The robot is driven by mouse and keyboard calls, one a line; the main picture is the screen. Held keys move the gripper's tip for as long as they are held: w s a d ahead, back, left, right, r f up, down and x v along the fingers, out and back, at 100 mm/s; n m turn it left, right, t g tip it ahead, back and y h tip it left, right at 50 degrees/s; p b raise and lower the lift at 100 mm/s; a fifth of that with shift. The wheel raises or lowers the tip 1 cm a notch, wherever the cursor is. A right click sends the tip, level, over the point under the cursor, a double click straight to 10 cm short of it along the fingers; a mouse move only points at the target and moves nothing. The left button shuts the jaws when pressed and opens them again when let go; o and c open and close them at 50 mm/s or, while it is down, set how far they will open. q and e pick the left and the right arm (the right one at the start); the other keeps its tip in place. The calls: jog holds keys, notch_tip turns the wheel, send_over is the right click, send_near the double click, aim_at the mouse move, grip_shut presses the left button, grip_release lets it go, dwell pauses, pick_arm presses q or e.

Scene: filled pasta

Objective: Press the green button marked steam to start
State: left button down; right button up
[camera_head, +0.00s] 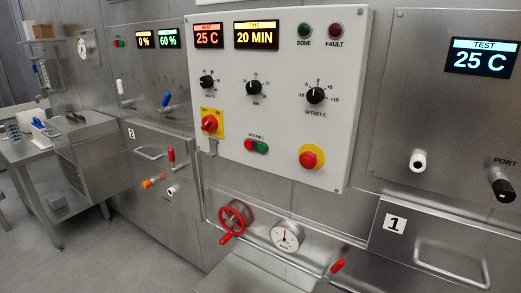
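The steam button pair sits low on the white control panel (290,183), under a small label that seems to read STEAM 1. The green button (262,148) is the right half of the pair. The red button (249,145) is its left half. Nothing covers either one. Neither of my grippers shows in the head view.
The panel also bears a red rotary switch (209,123) on yellow, a red emergency knob (308,159), black dials and displays reading 25 C and 20 MIN. Below it are a red valve wheel (232,219) and a gauge (287,235). A steel table (30,150) stands left.

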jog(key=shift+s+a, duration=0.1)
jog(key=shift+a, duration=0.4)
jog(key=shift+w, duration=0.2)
